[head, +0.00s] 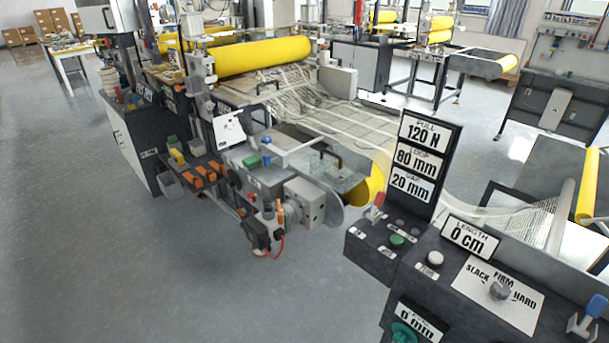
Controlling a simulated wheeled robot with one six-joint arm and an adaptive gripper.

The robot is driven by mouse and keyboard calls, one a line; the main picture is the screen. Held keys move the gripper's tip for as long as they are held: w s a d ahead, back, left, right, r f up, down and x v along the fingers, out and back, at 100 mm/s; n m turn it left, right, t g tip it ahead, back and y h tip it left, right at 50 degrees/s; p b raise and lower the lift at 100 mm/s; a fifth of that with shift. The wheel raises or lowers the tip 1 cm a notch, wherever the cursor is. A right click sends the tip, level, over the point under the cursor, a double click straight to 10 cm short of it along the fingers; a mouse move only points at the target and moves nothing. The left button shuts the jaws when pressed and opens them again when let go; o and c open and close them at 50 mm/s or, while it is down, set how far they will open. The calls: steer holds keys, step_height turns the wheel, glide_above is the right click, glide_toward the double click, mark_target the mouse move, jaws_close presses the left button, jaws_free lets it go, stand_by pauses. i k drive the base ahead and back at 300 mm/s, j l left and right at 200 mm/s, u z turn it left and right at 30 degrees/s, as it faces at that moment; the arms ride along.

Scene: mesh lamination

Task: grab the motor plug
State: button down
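At the near end of the lamination machine, a grey motor-like housing (306,203) sits beside the yellow lower roller. In front of it hangs a dark block (257,233) with a small light cap, an orange part (281,213) and a looping red cable (281,246). The motor plug appears to be in this cluster, but it is too small to tell which piece it is or whether it is seated. My gripper is not in view.
A black control console (455,268) with signs and knobs stands at the lower right. An orange-and-black tool rack (200,177) juts out left of the cluster. A grey cabinet (132,145) stands further left. Open grey floor (150,270) lies in front.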

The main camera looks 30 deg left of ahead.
mark_target(268, 203)
steer(key=u, duration=1.15)
